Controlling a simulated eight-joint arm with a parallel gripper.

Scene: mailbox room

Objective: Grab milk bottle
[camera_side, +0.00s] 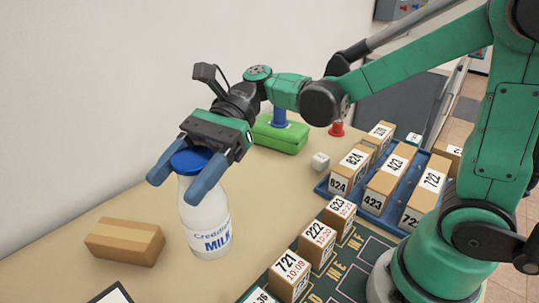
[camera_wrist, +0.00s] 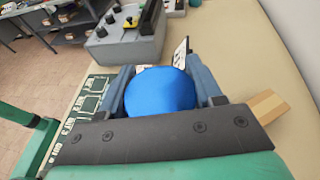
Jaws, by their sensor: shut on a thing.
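The milk bottle (camera_side: 207,225) is white with a blue cap and a "MILK" label. It stands upright on the table in the side view, left of the middle. My gripper (camera_side: 182,187) is above it with its two blue fingers on either side of the bottle's upper part, shut on it. In the wrist view the blue cap (camera_wrist: 160,91) sits between the two fingers of my gripper (camera_wrist: 160,95), and the bottle's body is hidden below the cap.
A cardboard box (camera_side: 124,242) lies close left of the bottle. Several numbered boxes stand to the right, some in a blue tray (camera_side: 322,188), some on a dark green mat (camera_side: 348,283).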

